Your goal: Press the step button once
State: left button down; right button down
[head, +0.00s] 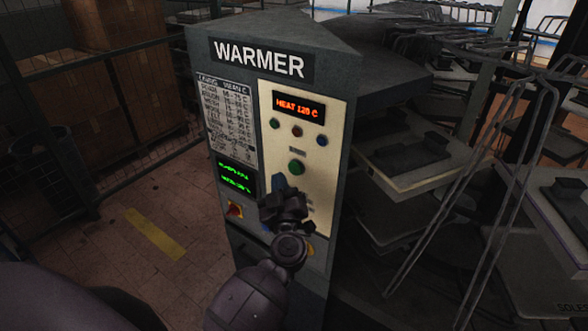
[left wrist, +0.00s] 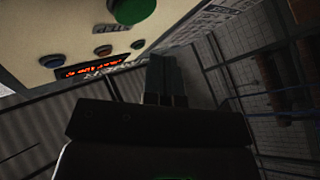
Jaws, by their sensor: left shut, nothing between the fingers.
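The grey warmer cabinet (head: 225,100) stands upright with a cream control panel (head: 325,165). My left gripper (head: 279,184) is shut and empty, just below and left of the green button in the head view. I see no contact with the button. The closed fingers also show in the left wrist view (left wrist: 166,78). My right gripper is not in view.
A red-and-yellow switch (head: 235,209) is lower left. A rack with trays (head: 420,160) stands close on the right. Floor at left is open.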

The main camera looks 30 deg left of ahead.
pick_arm(q)
jog(key=shift+s+a, duration=0.1)
jog(key=shift+s, duration=1.35)
jog(key=s, duration=0.7)
jog(key=shift+a, duration=0.3)
jog(key=w+d+f+m+t+h, duration=0.25)
jog(key=d+f+m+h, duration=0.35)
jog(key=d+m+h, duration=0.5)
jog(key=s+a+f+m+g+h+b, duration=0.1)
jog(key=s+a+f+g, duration=0.2)
jog(key=s+f, duration=0.3)
jog(key=s+a+f+m+g+h+b, duration=0.1)
jog(key=s+a+f+m+g+b, duration=0.1)
jog(key=s+f, duration=0.5)
notch_tip(320, 180, down, 7)
jog(key=shift+s+a+r+g, duration=0.15)
jog(key=shift+a+g, duration=0.5)
jog(key=shift+g, duration=0.6)
